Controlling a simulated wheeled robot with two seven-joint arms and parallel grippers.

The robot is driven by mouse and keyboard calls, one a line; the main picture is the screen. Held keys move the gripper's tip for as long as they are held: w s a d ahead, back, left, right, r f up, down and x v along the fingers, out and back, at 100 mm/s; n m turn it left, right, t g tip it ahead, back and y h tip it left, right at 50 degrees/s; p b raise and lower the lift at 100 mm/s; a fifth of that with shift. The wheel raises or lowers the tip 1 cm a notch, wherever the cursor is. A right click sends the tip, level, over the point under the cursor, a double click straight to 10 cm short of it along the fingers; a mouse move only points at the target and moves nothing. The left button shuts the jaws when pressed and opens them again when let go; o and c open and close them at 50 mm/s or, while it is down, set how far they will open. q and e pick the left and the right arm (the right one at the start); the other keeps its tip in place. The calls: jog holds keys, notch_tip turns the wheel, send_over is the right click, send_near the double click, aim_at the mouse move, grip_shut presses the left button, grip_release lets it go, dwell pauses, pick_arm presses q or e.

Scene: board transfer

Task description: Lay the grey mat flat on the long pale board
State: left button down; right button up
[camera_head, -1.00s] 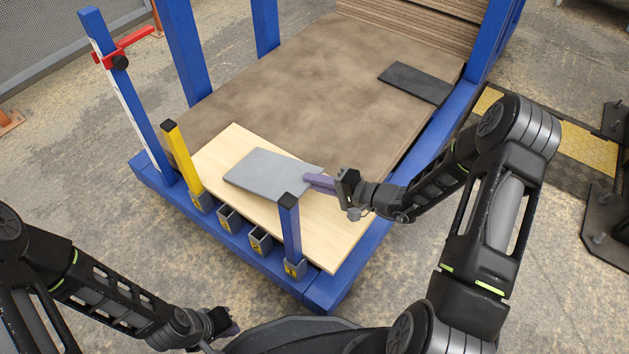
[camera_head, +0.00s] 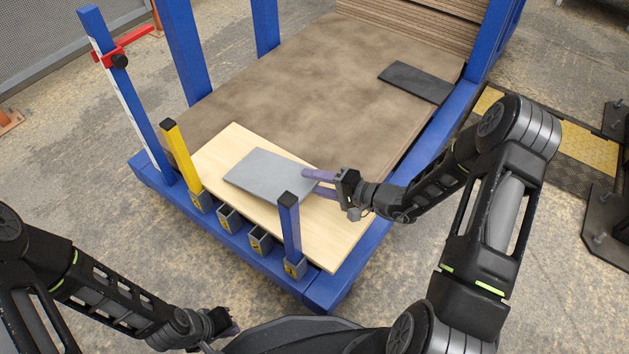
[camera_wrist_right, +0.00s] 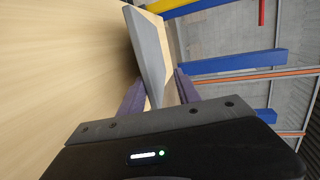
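The grey mat (camera_head: 265,175) lies on the long pale board (camera_head: 325,225), near its middle, and looks flat. The board lies at the near end of the blue-framed cart. My right gripper (camera_head: 312,182) is at the mat's right end, its purple fingers spread apart. In the right wrist view, the mat's end (camera_wrist_right: 150,60) lies between the two open fingers (camera_wrist_right: 158,92), with a gap visible on the right side. My left gripper (camera_head: 224,322) is low at the bottom of the head view, away from the board; its fingers are too small to read.
A yellow post (camera_head: 181,158) and a short blue post (camera_head: 290,228) stand at the cart's near edge, with small sockets between them. A dark flat piece (camera_head: 415,82) lies at the far right of the brown deck (camera_head: 310,80). The deck's middle is clear.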

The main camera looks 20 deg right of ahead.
pick_arm(q)
jog(key=shift+r, duration=0.1)
pick_arm(e)
jog(key=shift+r, duration=0.15)
